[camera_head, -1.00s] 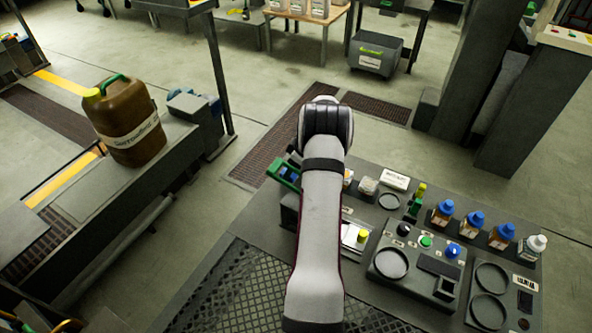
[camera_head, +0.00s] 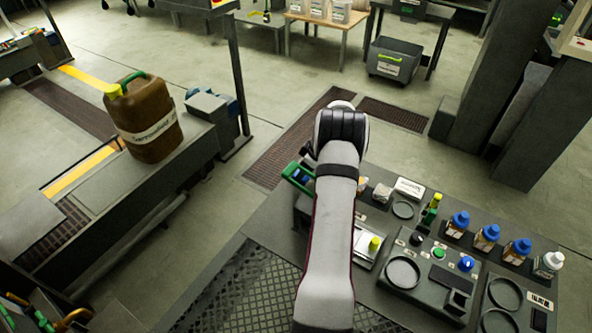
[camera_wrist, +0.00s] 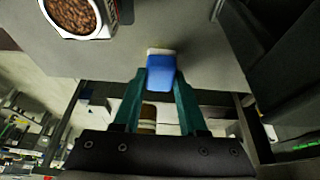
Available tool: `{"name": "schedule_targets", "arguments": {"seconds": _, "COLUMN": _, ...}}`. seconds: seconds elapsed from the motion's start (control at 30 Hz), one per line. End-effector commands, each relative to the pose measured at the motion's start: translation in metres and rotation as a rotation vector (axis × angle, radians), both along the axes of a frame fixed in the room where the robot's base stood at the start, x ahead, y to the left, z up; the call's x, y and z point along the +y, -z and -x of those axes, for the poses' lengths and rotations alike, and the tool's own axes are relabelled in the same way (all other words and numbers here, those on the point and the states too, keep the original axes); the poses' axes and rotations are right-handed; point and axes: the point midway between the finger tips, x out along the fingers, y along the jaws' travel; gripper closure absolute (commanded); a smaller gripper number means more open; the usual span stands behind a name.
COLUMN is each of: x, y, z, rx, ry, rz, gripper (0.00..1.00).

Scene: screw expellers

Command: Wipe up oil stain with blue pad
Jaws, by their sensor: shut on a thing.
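In the wrist view, my gripper (camera_wrist: 160,80) has two teal fingers shut on a small blue pad (camera_wrist: 161,70). The pad has a pale strip at its far end. This end is over or against a grey surface (camera_wrist: 125,50); I cannot tell whether it touches. A faint darker smudge (camera_wrist: 183,46) shows on the surface just beyond the pad; I cannot tell for sure that it is the oil stain. In the head view, my arm covers much of the work area, and I cannot make out the pad or the stain clearly there.
A container of brown beans or pellets (camera_wrist: 75,14) stands at the wrist view's top left. A brown jug (camera_head: 148,125) stands at left.

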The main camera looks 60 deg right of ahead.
Motion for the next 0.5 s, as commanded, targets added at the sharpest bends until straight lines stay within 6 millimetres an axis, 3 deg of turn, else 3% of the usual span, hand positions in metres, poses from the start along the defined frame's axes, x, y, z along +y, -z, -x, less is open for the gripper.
{"name": "schedule_targets", "arguments": {"seconds": 0.37, "x": 0.0, "y": -0.001, "z": 0.031, "rx": 0.0, "ry": 0.0, "rz": 0.0, "gripper": 1.0}}
{"name": "schedule_targets", "arguments": {"seconds": 0.5, "x": 0.0, "y": -0.025, "z": 0.03, "rx": 0.0, "ry": -0.001, "rz": 0.001, "gripper": 1.0}}
